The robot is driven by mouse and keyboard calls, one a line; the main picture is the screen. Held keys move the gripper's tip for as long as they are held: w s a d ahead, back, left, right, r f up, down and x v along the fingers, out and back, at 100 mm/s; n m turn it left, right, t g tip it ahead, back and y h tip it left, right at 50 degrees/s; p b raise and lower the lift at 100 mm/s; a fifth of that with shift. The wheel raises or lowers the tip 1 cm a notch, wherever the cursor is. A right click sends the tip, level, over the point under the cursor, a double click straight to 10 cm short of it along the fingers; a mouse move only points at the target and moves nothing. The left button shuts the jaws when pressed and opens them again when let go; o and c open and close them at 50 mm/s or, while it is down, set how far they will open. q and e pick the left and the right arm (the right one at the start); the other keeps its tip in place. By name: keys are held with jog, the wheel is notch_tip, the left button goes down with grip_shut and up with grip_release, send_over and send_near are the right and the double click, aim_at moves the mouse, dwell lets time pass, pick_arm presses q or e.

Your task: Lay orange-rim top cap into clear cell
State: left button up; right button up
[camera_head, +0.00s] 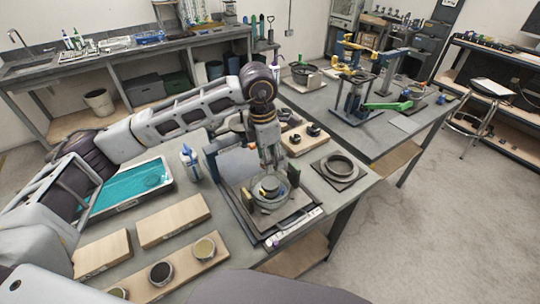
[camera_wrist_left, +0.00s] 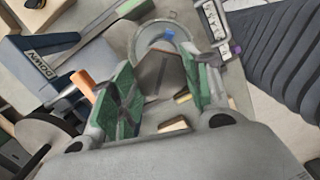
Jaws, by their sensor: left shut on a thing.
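My left gripper (camera_head: 270,162) reaches down over the clear cell (camera_head: 284,199), a see-through round dish on a dark square plate. It is shut on a small piece, most likely the orange-rim top cap (camera_head: 270,184), which shows as a dark disc with a yellowish rim just below the fingertips, inside the cell's outline. I cannot tell whether it touches the cell. In the left wrist view the green-padded fingers of the left gripper (camera_wrist_left: 163,78) point toward the round clear cell (camera_wrist_left: 164,28), which has a blue spot in it. The right gripper is out of view.
A press-like frame (camera_head: 213,163) stands beside the cell. A wooden rack (camera_head: 182,276) with round cups and wooden blocks (camera_head: 172,220) lie at the front left. A teal-lined tray (camera_head: 112,199) is at left. A dark ring on a plate (camera_head: 340,168) is right of the cell.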

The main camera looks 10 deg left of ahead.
aim_at(271, 182)
pick_arm(q)
jog(key=shift+f, duration=0.55)
jog(key=shift+f+b, duration=0.35)
jog(key=shift+f, duration=0.15)
jog(key=shift+f+b, duration=0.4)
jog(key=shift+f, duration=0.9)
jog(key=shift+f+b, duration=0.55)
jog(key=shift+b, duration=0.25)
jog(key=shift+a+f+b, duration=0.1)
jog(key=shift+f+b, duration=0.7)
jog(key=shift+f, duration=0.2)
jog(key=shift+f+b, duration=0.15)
jog(key=shift+b, duration=0.15)
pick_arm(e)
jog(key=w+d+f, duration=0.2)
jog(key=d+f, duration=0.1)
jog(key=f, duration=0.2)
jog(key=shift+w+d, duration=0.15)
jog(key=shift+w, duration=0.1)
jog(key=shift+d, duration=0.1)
